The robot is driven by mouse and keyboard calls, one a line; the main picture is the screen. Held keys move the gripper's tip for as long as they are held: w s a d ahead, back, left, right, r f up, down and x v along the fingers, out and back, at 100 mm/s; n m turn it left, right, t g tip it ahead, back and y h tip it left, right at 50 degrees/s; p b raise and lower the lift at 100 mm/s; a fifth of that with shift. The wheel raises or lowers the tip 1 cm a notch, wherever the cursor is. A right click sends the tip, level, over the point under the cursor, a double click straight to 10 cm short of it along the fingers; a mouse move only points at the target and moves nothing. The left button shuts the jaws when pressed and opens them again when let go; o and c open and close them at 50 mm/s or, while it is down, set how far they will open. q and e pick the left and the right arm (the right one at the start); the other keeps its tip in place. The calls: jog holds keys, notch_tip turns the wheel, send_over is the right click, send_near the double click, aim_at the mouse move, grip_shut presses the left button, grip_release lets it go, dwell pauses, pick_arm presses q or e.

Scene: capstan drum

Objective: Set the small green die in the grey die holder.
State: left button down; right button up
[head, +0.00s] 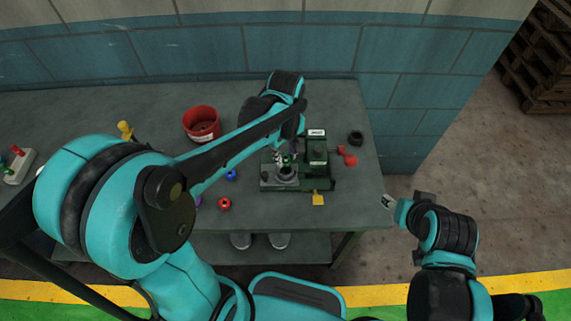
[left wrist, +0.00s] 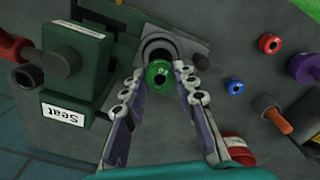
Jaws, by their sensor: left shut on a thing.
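The small green die (left wrist: 158,75) is a round piece with a dark hole, held between the fingertips of my left gripper (left wrist: 158,88). In the head view, my left gripper (head: 284,158) points down over the green machine, with the die (head: 289,159) small at its tips. The grey die holder (head: 287,174) is a round cup on a grey block just below. In the left wrist view the holder (left wrist: 158,46) shows just beyond the die, which partly hides it. I cannot tell whether they touch. My right gripper (head: 388,202) is off the table's right edge; its jaws are too small to read.
A green press block (left wrist: 78,65) labelled "Seat" stands beside the holder. On the table (head: 355,195) are a red bin (head: 201,123), a red ring (head: 224,204), a blue ring (head: 231,174), a red handled piece (head: 347,156) and a black ring (head: 356,138).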

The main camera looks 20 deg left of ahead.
aim_at(285, 172)
pick_arm(q)
notch_tip(285, 172, down, 4)
jog(key=shift+w+a+f+b, duration=0.1)
jog(key=shift+f+b, duration=0.05)
jog(key=shift+b, duration=0.75)
jog(key=shift+f+b, duration=0.3)
jog(key=shift+f, duration=0.2)
